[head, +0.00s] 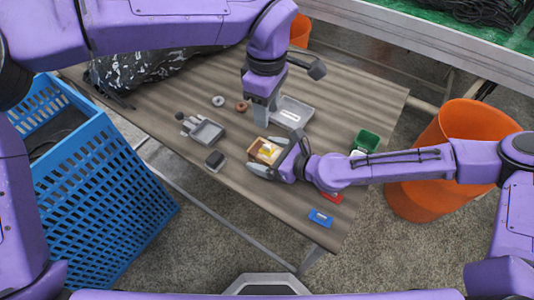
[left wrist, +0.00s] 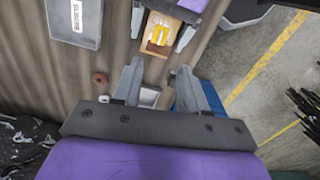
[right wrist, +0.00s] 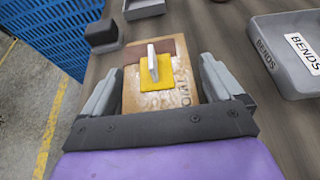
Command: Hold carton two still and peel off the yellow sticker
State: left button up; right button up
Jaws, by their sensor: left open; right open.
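A small brown carton (head: 257,148) stands on the table, with a yellow sticker (head: 267,151) on its top. In the right wrist view the carton (right wrist: 183,75) has partly readable dark lettering, and the sticker (right wrist: 156,78) has a raised pale tab. My right gripper (head: 279,158) is open, its fingers on either side of the carton; contact is unclear. The carton (left wrist: 149,47) and sticker (left wrist: 160,37) also show in the left wrist view, beyond my left gripper (left wrist: 155,80). That gripper is open and empty, apart from the carton.
A grey tray (right wrist: 268,45) labelled BENDS lies near the carton. A smaller grey tray (head: 207,132), a dark block (head: 214,160) and a green bin (head: 367,140) are on the table. A blue crate (head: 90,190) stands left, an orange bucket (head: 440,125) right.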

jog(key=c, duration=1)
pick_arm(q)
jog(key=shift+f, duration=0.1)
jog(key=shift+c, duration=0.8)
pick_arm(e)
jog(key=shift+c, duration=0.2)
jog(key=shift+d, duration=0.2)
jog(key=shift+w+a, duration=0.1)
jog(key=shift+a, duration=0.15)
pick_arm(q)
jog(key=m+g+h, duration=0.1)
jog(key=g+h, duration=0.2)
jog(key=h, duration=0.1)
send_near(268, 147)
pick_arm(e)
jog(key=shift+a, duration=0.1)
pick_arm(q)
jog(key=shift+m+t, duration=0.3)
jog(key=x, duration=0.8)
jog(key=shift+s+d+f, duration=0.2)
jog(key=shift+s+d, duration=0.05)
jog(key=shift+s, duration=0.15)
pick_arm(e)
jog(key=shift+d, duration=0.2)
pick_arm(q)
grip_shut()
jog(key=shift+f, duration=0.15)
